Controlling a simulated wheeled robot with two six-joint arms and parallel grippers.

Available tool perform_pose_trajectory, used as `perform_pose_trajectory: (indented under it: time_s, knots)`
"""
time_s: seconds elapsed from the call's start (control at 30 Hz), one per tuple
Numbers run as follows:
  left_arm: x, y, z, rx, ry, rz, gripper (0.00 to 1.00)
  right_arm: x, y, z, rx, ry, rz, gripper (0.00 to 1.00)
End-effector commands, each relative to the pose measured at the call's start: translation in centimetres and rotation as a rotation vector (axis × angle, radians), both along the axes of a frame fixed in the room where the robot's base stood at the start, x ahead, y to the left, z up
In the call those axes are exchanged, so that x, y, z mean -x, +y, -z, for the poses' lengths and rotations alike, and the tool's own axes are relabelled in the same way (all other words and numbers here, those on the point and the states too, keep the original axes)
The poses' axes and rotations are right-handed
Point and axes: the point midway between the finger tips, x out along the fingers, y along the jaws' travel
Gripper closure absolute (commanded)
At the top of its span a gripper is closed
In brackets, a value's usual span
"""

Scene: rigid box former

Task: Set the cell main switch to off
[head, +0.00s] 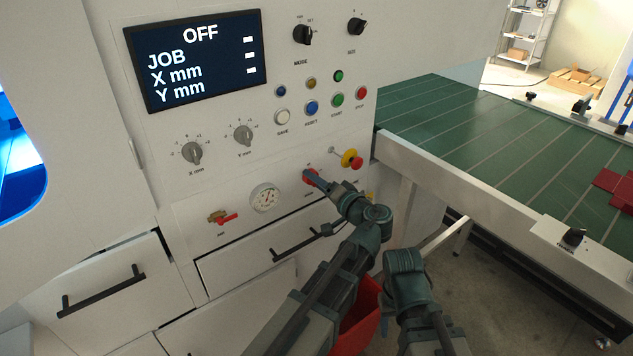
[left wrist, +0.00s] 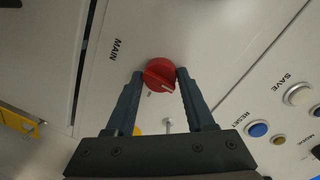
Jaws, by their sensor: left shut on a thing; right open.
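The main switch is a red rotary knob (head: 310,177) low on the white panel, left of the yellow and red emergency button. In the left wrist view the knob (left wrist: 159,74) sits between my left gripper's fingertips (left wrist: 160,78), beside the printed word MAIN. My left gripper (head: 315,180) is shut on the knob, with one finger on each side. A pale pointer mark shows on the knob's lower right edge in that view. The display (head: 195,60) reads OFF, with JOB, X mm and Y mm lines. My right arm shows at the lower middle, but its fingers are not visible.
The emergency button (head: 352,159) is close right of the knob. A pressure gauge (head: 265,198) and a red-handled valve (head: 222,217) are to the left. A drawer handle (head: 301,246) juts out below. A green-topped table (head: 450,125) extends to the right.

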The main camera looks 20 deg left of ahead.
Motion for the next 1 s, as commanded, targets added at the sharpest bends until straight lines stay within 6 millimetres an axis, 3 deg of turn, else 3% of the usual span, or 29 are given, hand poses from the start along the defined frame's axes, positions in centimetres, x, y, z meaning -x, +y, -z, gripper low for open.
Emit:
perform_pose_trajectory:
  time_s: [0.63, 0.67, 0.8, 1.0]
  knots:
    - [0.05, 0.02, 0.06, 0.031, -0.036, -0.001, 1.00, 0.00, 0.00, 0.00, 0.000, 0.000, 0.000, 0.50]
    - [0.05, 0.02, 0.06, 0.031, -0.036, -0.001, 0.44, 0.00, 0.00, 0.00, 0.000, 0.000, 0.000, 0.50]
    - [0.05, 0.02, 0.04, 0.030, -0.035, -0.001, 0.19, 0.00, 0.00, 0.00, 0.000, 0.000, 0.000, 0.50]
    - [0.04, 0.02, 0.03, 0.029, -0.035, -0.001, 0.17, 0.00, 0.00, 0.00, 0.000, 0.000, 0.000, 0.50]
